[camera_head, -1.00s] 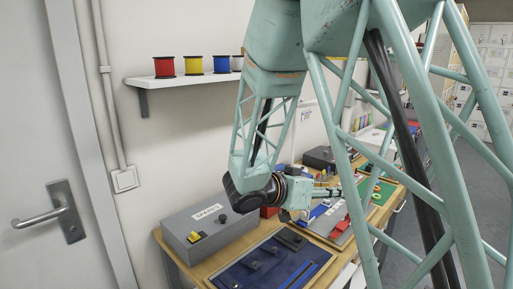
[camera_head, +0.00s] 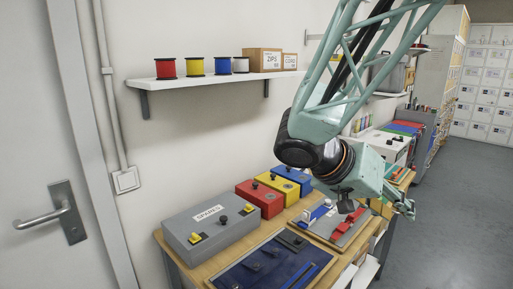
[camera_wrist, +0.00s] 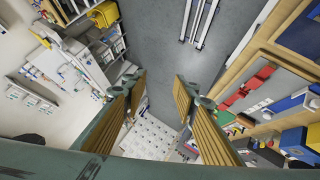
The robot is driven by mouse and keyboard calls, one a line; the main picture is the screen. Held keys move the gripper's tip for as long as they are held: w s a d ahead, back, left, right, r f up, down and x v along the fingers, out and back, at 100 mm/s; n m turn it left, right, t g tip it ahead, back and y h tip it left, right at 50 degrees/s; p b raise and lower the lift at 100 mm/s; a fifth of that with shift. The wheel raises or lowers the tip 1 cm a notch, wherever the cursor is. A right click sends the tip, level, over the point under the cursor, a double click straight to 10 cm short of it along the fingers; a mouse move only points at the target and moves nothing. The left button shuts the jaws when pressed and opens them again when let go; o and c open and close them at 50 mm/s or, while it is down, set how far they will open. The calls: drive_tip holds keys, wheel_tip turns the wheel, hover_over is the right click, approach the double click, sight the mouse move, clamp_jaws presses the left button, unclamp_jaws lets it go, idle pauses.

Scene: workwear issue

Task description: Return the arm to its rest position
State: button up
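My arm comes in from the upper right of the head view. It is bent at the dark wrist joint above the workbench (camera_head: 227,255). My gripper (camera_head: 403,207) is over the right front edge of the bench, pointing right toward the aisle. In the wrist view my gripper (camera_wrist: 160,80) has its two ribbed yellow-brown fingers well apart with nothing between them. Floor and a distant white cabinet show through the gap. My arm hides part of the bench's far half in the head view.
The bench holds a grey spares box (camera_head: 210,222), red (camera_head: 262,197), yellow (camera_head: 278,183) and blue (camera_head: 299,176) boxes, and a dark blue mat (camera_head: 270,265). A wall shelf (camera_head: 200,80) with spools and cartons is above. Open grey floor (camera_head: 440,220) lies to the right.

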drive_tip(key=s+r+n+g+y, duration=0.1)
drive_tip(key=s+y, duration=0.1)
drive_tip(key=s, duration=0.7)
drive_tip(key=s+a+r+n+t+y, duration=0.1)
drive_tip(key=s+a+n+y, duration=0.2)
drive_tip(key=s+a, duration=0.3)
drive_tip(key=s+a+r+n+t+y, duration=0.1)
drive_tip(key=s+a+y, duration=0.4)
drive_tip(key=s, duration=0.7)
drive_tip(key=shift+a+r+n, duration=0.55)
drive_tip(key=shift+a+n, duration=0.05)
drive_tip(key=shift+n, duration=0.8)
